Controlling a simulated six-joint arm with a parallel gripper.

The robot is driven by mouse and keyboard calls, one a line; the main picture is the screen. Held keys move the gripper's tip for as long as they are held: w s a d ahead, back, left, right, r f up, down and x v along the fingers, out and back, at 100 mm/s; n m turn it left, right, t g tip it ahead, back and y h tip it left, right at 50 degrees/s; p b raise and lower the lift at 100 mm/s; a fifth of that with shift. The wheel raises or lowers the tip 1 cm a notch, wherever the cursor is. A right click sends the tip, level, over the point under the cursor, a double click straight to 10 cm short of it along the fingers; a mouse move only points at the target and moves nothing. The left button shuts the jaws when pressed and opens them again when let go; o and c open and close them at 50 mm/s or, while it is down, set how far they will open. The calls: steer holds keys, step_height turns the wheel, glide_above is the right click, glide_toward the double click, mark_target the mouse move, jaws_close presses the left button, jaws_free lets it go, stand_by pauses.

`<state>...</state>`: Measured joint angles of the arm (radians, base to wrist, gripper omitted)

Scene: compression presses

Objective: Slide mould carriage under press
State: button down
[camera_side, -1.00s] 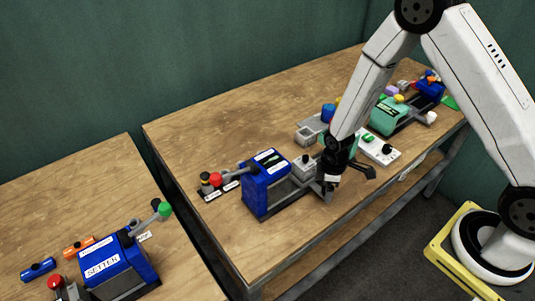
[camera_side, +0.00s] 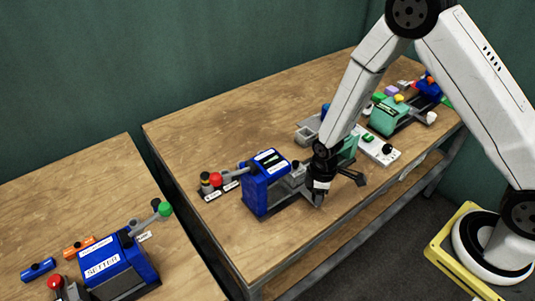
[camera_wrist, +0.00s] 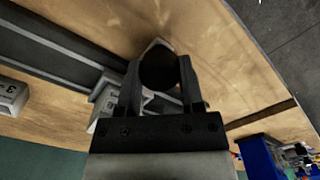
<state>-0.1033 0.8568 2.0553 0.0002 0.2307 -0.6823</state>
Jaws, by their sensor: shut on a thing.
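The blue press (camera_side: 265,182) stands near the front edge of the wooden table, with a grey rail running out of its right side. The grey mould carriage (camera_side: 298,174) sits on that rail close against the press and is partly hidden by my gripper. Part of the grey carriage also shows in the wrist view (camera_wrist: 104,102). My gripper (camera_side: 318,196) is low at the right end of the rail. In the wrist view my gripper (camera_wrist: 159,82) has its two fingers on either side of a round black knob (camera_wrist: 158,66) and is shut on it.
A red-knobbed lever (camera_side: 216,179) stands left of the press. Behind my arm are a green press (camera_side: 388,117) and a white panel (camera_side: 378,150). Another blue press (camera_side: 115,268) stands on the left table.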

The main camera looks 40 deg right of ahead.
steer(key=a, duration=0.8)
steer(key=shift+a, duration=0.4)
steer(key=shift+c, duration=2)
jaws_free()
steer(key=shift+o, duration=0.9)
steer(key=shift+r, duration=0.15)
step_height(320, 180, up, 8)
steer(key=shift+f, duration=0.2)
steer(key=shift+d, duration=0.1)
